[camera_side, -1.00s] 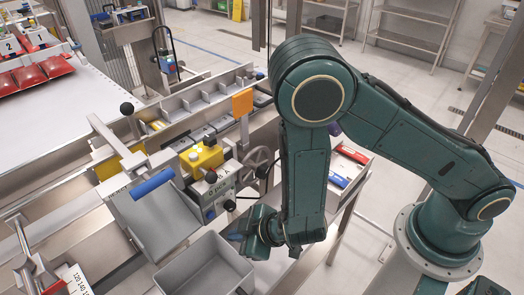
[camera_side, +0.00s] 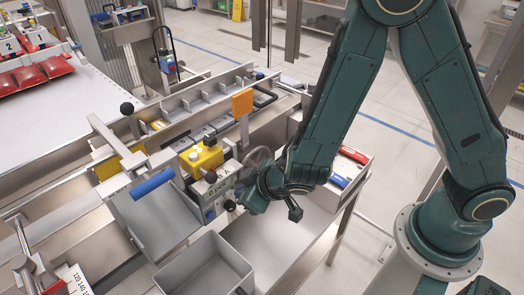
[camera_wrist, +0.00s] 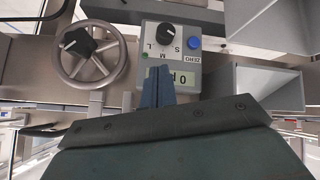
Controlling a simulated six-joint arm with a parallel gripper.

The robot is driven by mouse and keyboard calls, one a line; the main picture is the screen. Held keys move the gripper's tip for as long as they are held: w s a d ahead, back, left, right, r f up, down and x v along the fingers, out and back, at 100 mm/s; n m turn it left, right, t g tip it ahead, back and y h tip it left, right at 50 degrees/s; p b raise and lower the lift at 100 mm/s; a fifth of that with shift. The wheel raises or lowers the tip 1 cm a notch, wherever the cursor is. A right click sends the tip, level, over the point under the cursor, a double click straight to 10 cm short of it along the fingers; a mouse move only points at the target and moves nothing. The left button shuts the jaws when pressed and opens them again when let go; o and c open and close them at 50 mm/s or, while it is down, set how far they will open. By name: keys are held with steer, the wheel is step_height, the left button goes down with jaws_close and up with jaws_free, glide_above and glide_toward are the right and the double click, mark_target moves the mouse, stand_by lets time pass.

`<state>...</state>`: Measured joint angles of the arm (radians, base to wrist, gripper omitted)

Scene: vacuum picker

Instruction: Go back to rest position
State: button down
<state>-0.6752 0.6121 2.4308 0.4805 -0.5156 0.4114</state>
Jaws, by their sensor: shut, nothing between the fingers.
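My gripper (camera_side: 240,203) is in the side view, just right of the control panel (camera_side: 213,196) on the machine's front. In the wrist view my gripper's blue fingers (camera_wrist: 157,86) are together, with nothing between them. Their tips show in front of the panel's small display (camera_wrist: 178,78), which reads 0 and is partly covered. Above it are a black selector knob (camera_wrist: 160,40) and a blue button (camera_wrist: 194,43). I cannot tell from these views whether the fingertips touch the panel.
A spoked handwheel (camera_wrist: 90,53) is left of the panel in the wrist view. A grey bin (camera_side: 205,262) stands below my gripper. A yellow box with buttons (camera_side: 201,158) sits above the panel. An open tray (camera_side: 350,163) with red and blue items is at right.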

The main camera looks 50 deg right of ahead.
steer(key=s+d+r+m+g+h, duration=0.1)
steer(key=s+d+r+m, duration=0.15)
steer(key=d+r, duration=0.45)
steer(key=s+d+r+m+g, duration=0.1)
steer(key=s+d+r+m, duration=0.15)
steer(key=d+r, duration=0.45)
steer(key=s+d+r, duration=0.1)
steer(key=s+r, duration=0.4)
steer(key=s, duration=0.3)
steer(key=s+d+r+g, duration=0.1)
steer(key=s+d+r, duration=0.1)
steer(key=s+r, duration=0.3)
steer(key=s, duration=0.2)
steer(key=shift+s+r+n+y, duration=0.3)
steer(key=shift+s+n, duration=0.1)
